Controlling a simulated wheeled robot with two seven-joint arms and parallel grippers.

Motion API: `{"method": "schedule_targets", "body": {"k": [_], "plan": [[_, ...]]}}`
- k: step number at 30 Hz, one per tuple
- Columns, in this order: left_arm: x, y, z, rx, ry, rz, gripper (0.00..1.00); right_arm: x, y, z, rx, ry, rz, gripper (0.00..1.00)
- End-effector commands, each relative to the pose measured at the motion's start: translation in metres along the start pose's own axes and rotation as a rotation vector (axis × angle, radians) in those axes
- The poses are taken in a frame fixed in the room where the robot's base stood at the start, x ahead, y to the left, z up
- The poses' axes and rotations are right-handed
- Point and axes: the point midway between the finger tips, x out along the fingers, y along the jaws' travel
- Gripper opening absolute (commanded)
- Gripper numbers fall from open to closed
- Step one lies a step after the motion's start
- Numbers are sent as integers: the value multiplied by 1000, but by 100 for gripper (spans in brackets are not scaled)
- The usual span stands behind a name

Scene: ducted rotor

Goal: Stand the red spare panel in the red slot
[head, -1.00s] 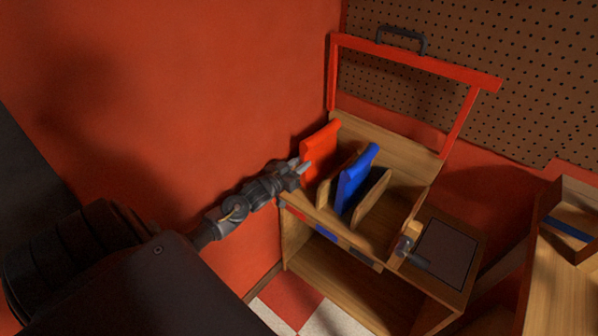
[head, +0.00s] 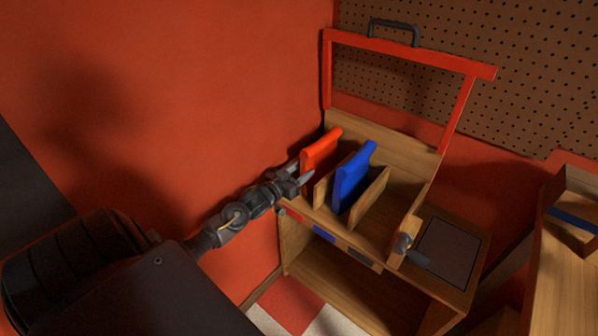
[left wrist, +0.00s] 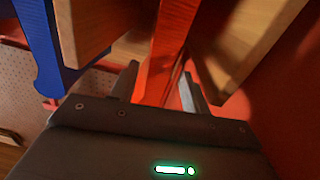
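The red spare panel (head: 321,148) stands about upright in the leftmost compartment of the wooden rack, the one behind the red mark (head: 291,212) on the front rail. Its lower part is hidden behind the divider and my gripper. My left gripper (head: 299,175) is at the panel's near end with its fingers apart. In the left wrist view, the red panel (left wrist: 163,55) lies between the two spread fingers of the left gripper (left wrist: 158,88), with gaps showing on both sides. My right gripper is in neither view.
A blue panel (head: 352,178) stands in the compartment to the right, between wooden dividers. A red frame (head: 410,57) with a dark handle rises behind the rack. A red wall is close on the left. A grey fitting (head: 403,243) sits at the rack's front right corner.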

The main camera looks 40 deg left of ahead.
Motion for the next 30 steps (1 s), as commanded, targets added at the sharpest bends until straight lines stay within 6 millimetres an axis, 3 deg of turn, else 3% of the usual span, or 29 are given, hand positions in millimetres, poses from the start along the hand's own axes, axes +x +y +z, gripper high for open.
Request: {"method": "schedule_targets", "body": {"k": [8,21,30], "plan": [[-6,0,0,0,-1,1,47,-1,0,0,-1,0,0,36],[-90,0,0,1,-2,1,47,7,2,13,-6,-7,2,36],[-119,0,-1,0,2,0,47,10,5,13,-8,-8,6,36]]}}
